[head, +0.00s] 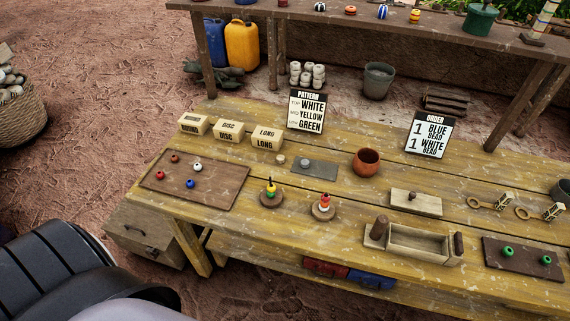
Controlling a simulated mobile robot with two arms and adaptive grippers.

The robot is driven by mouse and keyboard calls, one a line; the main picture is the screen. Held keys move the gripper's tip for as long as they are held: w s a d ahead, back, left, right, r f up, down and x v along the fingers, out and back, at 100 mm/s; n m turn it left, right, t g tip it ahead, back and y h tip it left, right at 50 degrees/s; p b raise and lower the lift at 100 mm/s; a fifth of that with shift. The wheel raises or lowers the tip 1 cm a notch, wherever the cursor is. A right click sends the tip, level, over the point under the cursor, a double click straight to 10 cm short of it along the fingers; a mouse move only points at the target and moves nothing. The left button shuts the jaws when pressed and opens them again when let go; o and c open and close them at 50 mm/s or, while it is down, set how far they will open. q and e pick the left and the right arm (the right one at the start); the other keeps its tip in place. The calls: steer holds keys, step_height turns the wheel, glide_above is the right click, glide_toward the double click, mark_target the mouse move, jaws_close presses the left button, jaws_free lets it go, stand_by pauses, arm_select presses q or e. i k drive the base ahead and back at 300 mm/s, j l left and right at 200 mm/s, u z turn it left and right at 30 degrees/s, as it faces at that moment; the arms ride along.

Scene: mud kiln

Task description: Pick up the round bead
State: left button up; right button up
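Two green beads, a left one (508,251) and a right one (545,260), lie on another dark board (492,258) at the right. Two pegs on round bases carry stacked beads, a left stack (271,188) and a right stack (324,203). Neither gripper is in view.
Three labelled wooden blocks stand behind the left board, including the DISC block (229,132) and LONG block (264,138). A terracotta cup (367,161), wooden tray (420,243), PATTERN sign (307,111) and ORDER sign (430,135) also stand there. A back bench (400,25) holds more items.

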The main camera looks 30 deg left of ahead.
mark_target(197, 166)
steer(key=u, duration=1.65)
